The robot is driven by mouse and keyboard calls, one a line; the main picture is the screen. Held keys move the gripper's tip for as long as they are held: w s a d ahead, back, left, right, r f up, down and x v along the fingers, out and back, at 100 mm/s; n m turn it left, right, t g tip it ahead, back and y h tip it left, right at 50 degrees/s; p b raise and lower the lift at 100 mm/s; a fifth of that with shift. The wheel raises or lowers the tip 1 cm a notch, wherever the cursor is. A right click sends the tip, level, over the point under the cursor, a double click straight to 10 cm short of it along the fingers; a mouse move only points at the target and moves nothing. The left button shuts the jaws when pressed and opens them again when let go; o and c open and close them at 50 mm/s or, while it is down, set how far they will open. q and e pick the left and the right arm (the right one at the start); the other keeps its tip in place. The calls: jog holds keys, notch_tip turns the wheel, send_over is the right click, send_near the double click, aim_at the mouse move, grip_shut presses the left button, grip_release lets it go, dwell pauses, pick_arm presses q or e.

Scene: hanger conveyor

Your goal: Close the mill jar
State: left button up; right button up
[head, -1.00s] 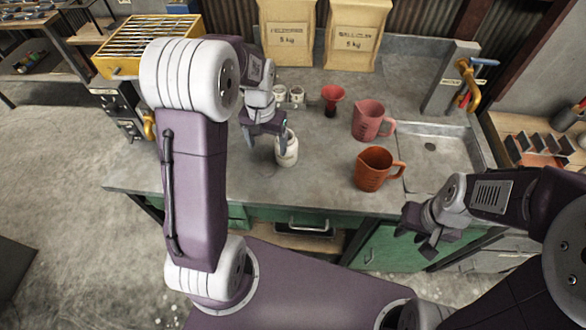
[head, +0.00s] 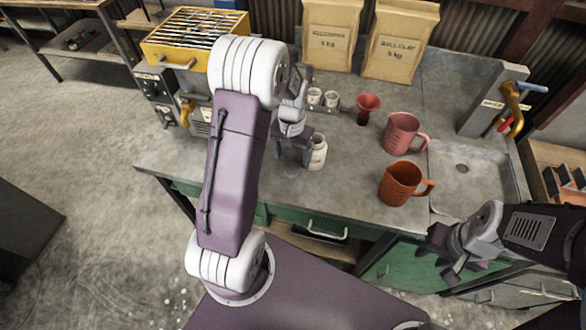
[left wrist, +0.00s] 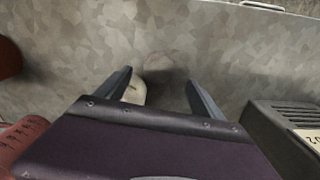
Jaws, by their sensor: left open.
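The mill jar looks to be the small white upright jar (head: 318,155) on the grey counter in the head view. A pale piece of it shows beside one finger in the left wrist view (left wrist: 136,92). A faint round grey shape (left wrist: 165,75) lies on the counter between my left fingers; I cannot tell whether it is a lid or a mark. My left gripper (head: 292,155) is open and points down just left of the jar, low over the counter, with nothing seen between its fingers. My right gripper (head: 446,258) looks open and empty, in front of the counter's edge.
An orange jug (head: 401,185), a pink jug (head: 402,134) and a red funnel (head: 367,106) stand right of the jar. Small white cups (head: 322,98) and paper sacks (head: 333,35) are behind it. A sink (head: 465,190) is at the right, a yellow-topped unit (head: 188,45) at the left.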

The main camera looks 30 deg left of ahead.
aim_at(293, 168)
pick_arm(q)
notch_tip(293, 168, down, 5)
jog(key=shift+d+f, duration=0.1)
jog(key=shift+d, duration=0.05)
dwell(0.4)
jog(key=shift+c, duration=0.4)
jog(key=c, duration=1.5)
notch_tip(293, 168, up, 18)
jog(key=p, duration=0.1)
